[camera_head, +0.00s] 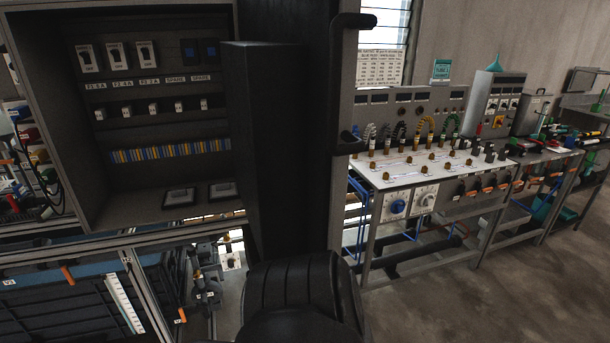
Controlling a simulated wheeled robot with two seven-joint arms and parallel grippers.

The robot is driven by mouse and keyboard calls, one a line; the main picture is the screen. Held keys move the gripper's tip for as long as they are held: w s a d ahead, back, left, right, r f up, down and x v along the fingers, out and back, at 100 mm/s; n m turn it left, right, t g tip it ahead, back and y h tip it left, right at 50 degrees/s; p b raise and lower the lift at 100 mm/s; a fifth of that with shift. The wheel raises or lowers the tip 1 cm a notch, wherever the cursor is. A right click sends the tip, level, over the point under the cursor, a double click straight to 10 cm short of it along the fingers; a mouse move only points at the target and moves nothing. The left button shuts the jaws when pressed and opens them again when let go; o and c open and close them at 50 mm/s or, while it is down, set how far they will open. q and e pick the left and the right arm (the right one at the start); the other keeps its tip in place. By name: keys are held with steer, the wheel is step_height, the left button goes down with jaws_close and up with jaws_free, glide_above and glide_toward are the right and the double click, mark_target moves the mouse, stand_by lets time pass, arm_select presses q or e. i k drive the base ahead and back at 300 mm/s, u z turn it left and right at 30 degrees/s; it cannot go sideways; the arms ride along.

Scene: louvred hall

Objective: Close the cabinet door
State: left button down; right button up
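The cabinet (75,110) stands open at the left. Inside it are rows of switches, a strip of coloured terminals and two dark panels at the bottom. The dark cabinet door (283,130) stands swung out at the cabinet's right side, seen at a steep angle. A raised box-like part on it covers the cabinet's right edge. A black handle (358,20) projects from the door's right side, its lower end near mid-height.
A workbench (420,175) with cables and dials stands at the right. Bare floor (490,300) lies in front of it. A metal frame with orange clips stands below the cabinet.

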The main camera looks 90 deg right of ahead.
mark_target(288, 79)
steer(key=k, duration=1.1)
steer(key=z, duration=1.8)
steer(key=i, duration=1)
steer(key=u, duration=0.5)
